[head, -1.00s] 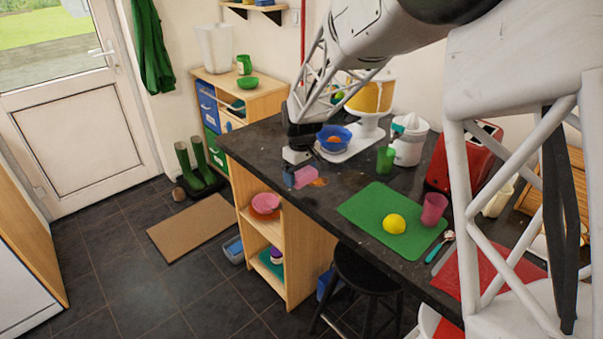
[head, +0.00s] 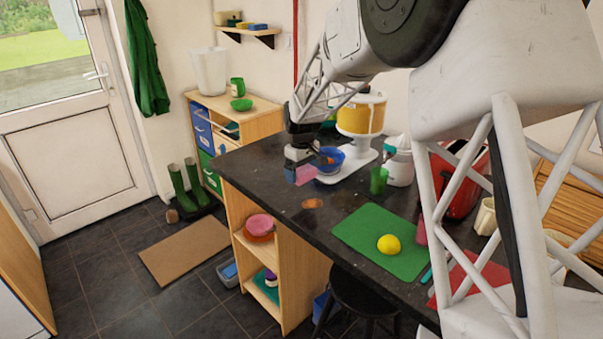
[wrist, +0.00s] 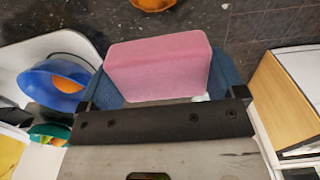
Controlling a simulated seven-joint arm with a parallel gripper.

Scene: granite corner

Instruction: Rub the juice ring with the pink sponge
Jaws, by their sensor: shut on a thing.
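The pink sponge (head: 306,174) is held in my gripper (head: 297,174) near the far left end of the dark counter. In the wrist view the sponge (wrist: 158,66) sits between the two blue fingers, and my gripper (wrist: 160,85) is shut on it. The juice ring (head: 312,203) is an orange-brown stain on the counter, nearer the camera than the sponge and apart from it. Part of the stain (wrist: 152,4) shows at the top edge of the wrist view. The sponge looks raised off the counter.
A blue bowl (head: 328,160) with something orange inside stands right of the gripper, by a white and yellow appliance (head: 362,115). A green cup (head: 378,181) and a green mat (head: 363,226) with a lemon (head: 388,244) lie farther right. The counter's left edge is close.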

